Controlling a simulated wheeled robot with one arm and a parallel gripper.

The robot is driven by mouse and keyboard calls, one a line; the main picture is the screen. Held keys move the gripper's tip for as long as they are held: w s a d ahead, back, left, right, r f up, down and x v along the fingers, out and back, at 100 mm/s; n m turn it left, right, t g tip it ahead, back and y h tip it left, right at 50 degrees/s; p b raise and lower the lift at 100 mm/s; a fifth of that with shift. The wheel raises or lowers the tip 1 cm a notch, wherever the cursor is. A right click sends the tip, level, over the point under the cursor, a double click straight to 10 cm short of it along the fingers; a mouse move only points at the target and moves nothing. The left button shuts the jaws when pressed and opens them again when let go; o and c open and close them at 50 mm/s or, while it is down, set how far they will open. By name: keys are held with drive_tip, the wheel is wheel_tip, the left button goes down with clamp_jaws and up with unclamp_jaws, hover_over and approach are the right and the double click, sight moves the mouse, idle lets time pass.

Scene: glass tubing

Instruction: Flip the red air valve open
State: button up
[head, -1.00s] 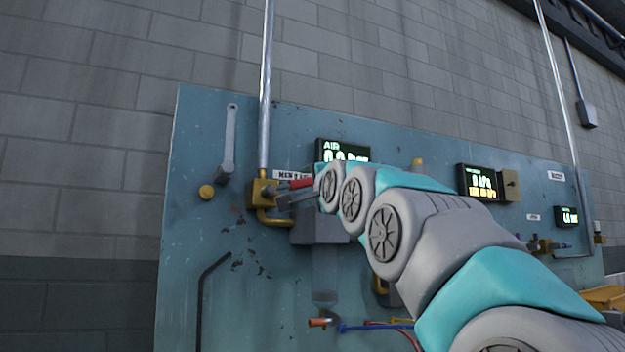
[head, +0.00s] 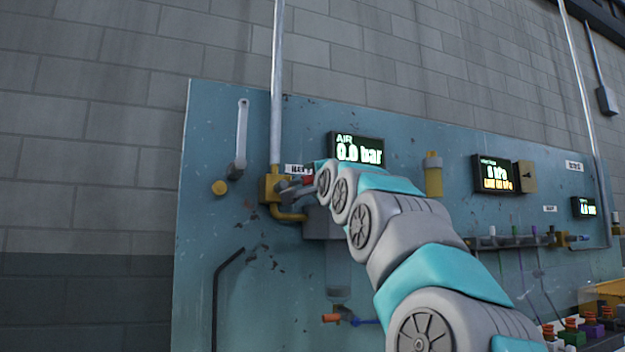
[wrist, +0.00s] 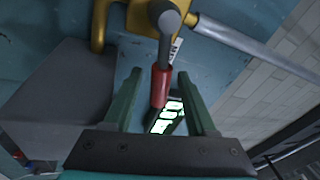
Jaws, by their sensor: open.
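The air valve has a brass body (head: 270,186) on a vertical pipe at the left of the teal panel. Its lever has a red sleeve (wrist: 160,86), and a bit of red (head: 308,180) shows in the head view, sticking out to the right. My gripper (wrist: 158,74) is open, with one finger on each side of the red sleeve. I cannot tell whether either finger touches it. In the head view my gripper (head: 297,190) is at the lever, and my arm hides part of it. The AIR display (head: 358,150) reads 0.0 bar.
A grey box (head: 320,224) sits on the panel just below the valve, close to my gripper; it fills the left of the wrist view (wrist: 62,95). A yellow fitting (head: 433,175) and a second display (head: 493,175) are to the right. The pipe (head: 277,90) rises above the valve.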

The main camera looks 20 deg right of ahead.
clamp_jaws()
idle(1.3)
